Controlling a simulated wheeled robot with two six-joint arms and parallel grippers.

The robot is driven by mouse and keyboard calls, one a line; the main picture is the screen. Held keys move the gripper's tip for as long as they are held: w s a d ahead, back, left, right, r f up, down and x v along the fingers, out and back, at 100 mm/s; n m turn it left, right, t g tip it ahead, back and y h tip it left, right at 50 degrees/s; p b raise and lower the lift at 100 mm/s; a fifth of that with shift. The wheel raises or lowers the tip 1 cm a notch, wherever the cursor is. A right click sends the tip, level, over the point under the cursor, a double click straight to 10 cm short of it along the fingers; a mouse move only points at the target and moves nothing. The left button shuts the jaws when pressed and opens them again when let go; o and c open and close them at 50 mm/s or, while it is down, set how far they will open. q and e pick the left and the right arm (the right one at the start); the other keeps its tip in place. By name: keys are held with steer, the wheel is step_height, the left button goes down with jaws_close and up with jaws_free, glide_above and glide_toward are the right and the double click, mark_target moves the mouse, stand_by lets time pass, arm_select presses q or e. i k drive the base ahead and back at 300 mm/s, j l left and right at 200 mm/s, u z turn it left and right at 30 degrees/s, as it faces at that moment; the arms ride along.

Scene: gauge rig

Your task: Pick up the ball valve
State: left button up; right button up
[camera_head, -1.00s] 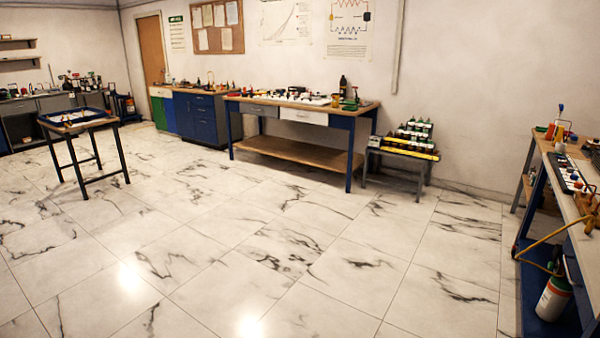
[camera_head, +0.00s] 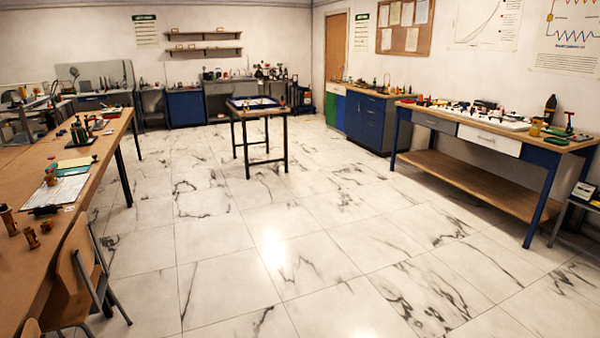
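I cannot make out the ball valve for certain; the small items on the benches are too small to tell apart. Small red-topped items stand on the long wooden table (camera_head: 85,185) at the left and on the blue-legged workbench (camera_head: 440,168) at the right. A small table (camera_head: 240,116) with a blue-rimmed tray (camera_head: 232,104) stands in the middle distance. Neither of my grippers shows in the head view.
A wooden chair (camera_head: 78,275) stands against the left table's near side. Brass-coloured fittings (camera_head: 31,238) stand on that table. A blue cabinet (camera_head: 370,122) and benches line the walls. The marble floor (camera_head: 270,240) is clear in the middle.

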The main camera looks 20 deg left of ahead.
mark_target(51, 179)
steer(key=i+j+u, duration=0.45)
steer(key=i, duration=0.15)
steer(key=i+u, duration=0.45)
steer(key=i, duration=0.15)
steer(key=i+l+u, duration=0.1)
steer(key=i+u, duration=0.35)
steer(key=i, duration=1.1)
steer(key=i+u, duration=0.15)
steer(key=i, duration=0.75)
steer(key=i+l, duration=0.1)
steer(key=i, duration=0.8)
steer(key=i+l+u, duration=0.1)
steer(key=i, duration=0.85)
